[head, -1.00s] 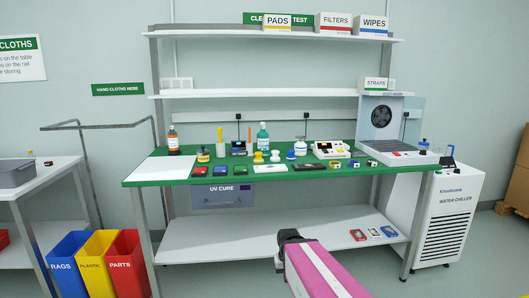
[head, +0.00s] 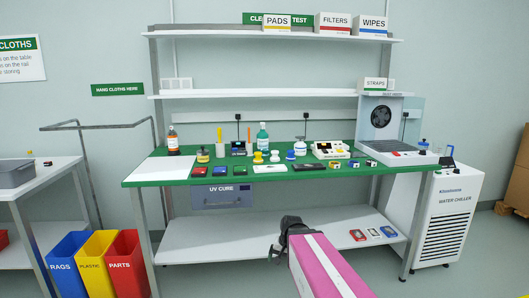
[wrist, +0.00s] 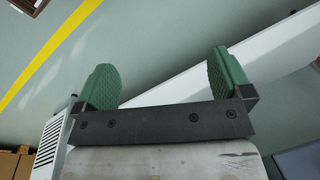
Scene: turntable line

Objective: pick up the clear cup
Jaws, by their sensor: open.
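I cannot make out a clear cup with certainty. A small pale cup-like holder (head: 220,151) with an orange-handled tool upright in it stands on the green bench top (head: 170,178), left of the middle; whether it is clear is too small to tell. My gripper (wrist: 165,78) is open in the wrist view, its two green ribbed fingers wide apart with nothing between them. In the head view my pink arm comes up from the bottom, its dark end in front of the lower shelf and below the bench top. The fingers cannot be told apart there.
Bottles, including a brown one (head: 173,140) and a teal one (head: 262,137), and several small items crowd the bench. A fan box (head: 381,117) stands at right, a water chiller (head: 447,215) beside the bench. The white lower shelf (head: 215,238) is mostly bare.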

